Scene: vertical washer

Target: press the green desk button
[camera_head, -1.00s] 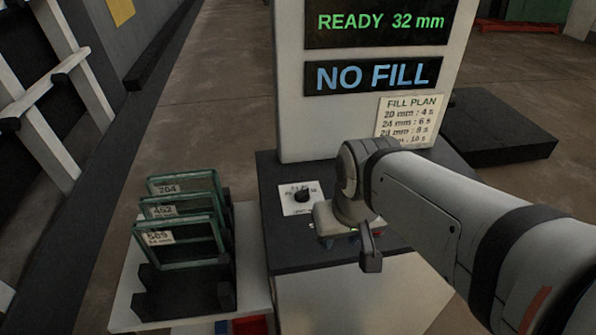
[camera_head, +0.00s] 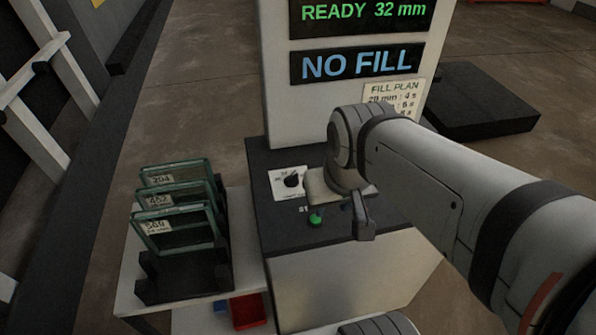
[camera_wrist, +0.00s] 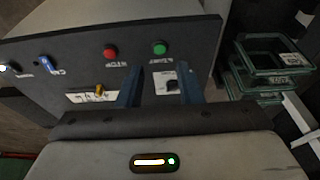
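The green desk button (camera_head: 315,218) stands on the dark desk panel (camera_head: 285,228), to the left of my gripper's visible finger. It also shows in the wrist view (camera_wrist: 159,47), beyond the fingertips and roughly in line with the gap between them. My gripper (camera_wrist: 160,80) has its two dark fingers apart with nothing between them. In the head view my gripper (camera_head: 363,222) hangs over the right part of the desk, and its wrist hides some of the panel. My gripper appears apart from the button.
A red button (camera_wrist: 110,51) sits beside the green one, with a blue switch (camera_wrist: 48,62) farther left. A black knob (camera_head: 292,181) is on a white plate. A rack of green frames (camera_head: 178,205) stands left. The display reads NO FILL (camera_head: 357,64) and READY 32 mm.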

